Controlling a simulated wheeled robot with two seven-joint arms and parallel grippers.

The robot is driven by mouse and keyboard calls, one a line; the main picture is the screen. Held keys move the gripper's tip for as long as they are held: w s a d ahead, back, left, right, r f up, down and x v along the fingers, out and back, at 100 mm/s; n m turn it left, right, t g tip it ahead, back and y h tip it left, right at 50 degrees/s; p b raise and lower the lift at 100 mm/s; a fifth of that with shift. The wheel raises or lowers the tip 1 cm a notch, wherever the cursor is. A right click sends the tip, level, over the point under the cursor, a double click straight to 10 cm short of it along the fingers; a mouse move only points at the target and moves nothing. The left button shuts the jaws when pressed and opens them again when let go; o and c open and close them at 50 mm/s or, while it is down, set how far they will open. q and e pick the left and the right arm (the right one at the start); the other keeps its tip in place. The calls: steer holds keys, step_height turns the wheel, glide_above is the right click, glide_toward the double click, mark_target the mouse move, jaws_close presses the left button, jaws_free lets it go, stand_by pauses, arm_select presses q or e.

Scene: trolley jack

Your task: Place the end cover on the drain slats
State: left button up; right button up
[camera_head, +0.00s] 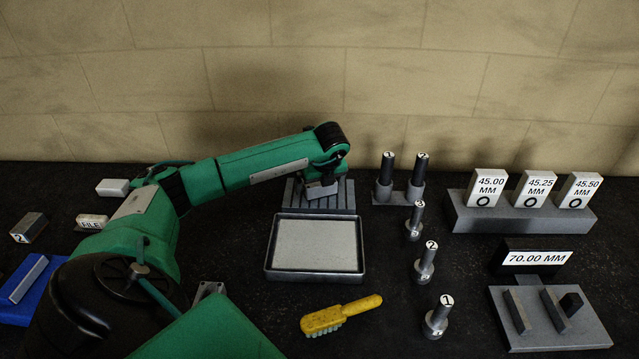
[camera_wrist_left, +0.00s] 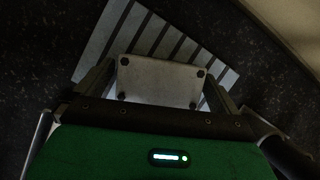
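The drain slats (camera_head: 339,200) are a grey slatted rack at the back middle, behind the tray. They also show as pale bars in the left wrist view (camera_wrist_left: 150,33). The end cover (camera_wrist_left: 160,82) is a grey plate with a dark bolt at each corner. It sits between the fingers of my left gripper (camera_head: 322,183), whose fingers meet its left and right edges. In the head view the cover (camera_head: 321,191) is over the slats, low down; I cannot tell whether it touches them. My right gripper is not in view.
A grey-rimmed tray (camera_head: 268,262) lies in front of the slats, with a yellow brush (camera_head: 340,315) before it. Right are two posts on a stand (camera_head: 399,193), several numbered pins (camera_head: 425,262), a block of size gauges (camera_head: 520,219) and a plate (camera_head: 550,330). The wall is close behind.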

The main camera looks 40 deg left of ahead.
arm_select(q)
steer(key=shift+r, duration=0.1)
steer(key=shift+d+r, duration=0.15)
steer(key=shift+r, duration=0.05)
steer(key=b+v, duration=0.3)
steer(key=v, duration=0.8)
steer(key=shift+r+b, duration=0.25)
steer(key=shift+b, duration=0.05)
steer(key=shift+s, duration=0.1)
